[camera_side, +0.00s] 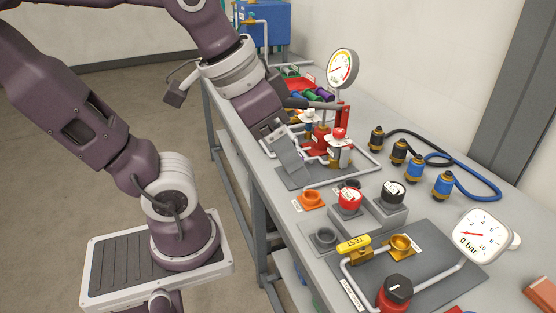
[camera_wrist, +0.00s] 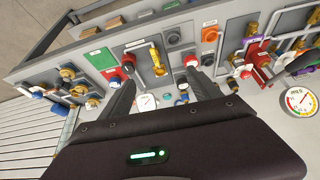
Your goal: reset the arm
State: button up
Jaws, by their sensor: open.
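My gripper (camera_side: 316,140) is open, with its two grey fingers spread apart over the far half of the bench (camera_side: 262,196).
A round gauge (camera_side: 342,67) stands on a post close behind my gripper. Nearer are a red knob (camera_side: 350,199), a black knob (camera_side: 392,192), a yellow TEST handle (camera_side: 354,243) and a 0 bar gauge (camera_side: 480,235). Hoses with blue connectors (camera_side: 445,185) lie at right. Open floor (camera_side: 120,120) lies left.

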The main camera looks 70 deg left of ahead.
jog(key=s+f, duration=0.1)
jog(key=s, duration=0.1)
jog(key=shift+s+a+f+n, duration=0.3)
jog(key=shift+s+a+f, duration=0.05)
jog(key=shift+a, duration=0.05)
dwell(0.9)
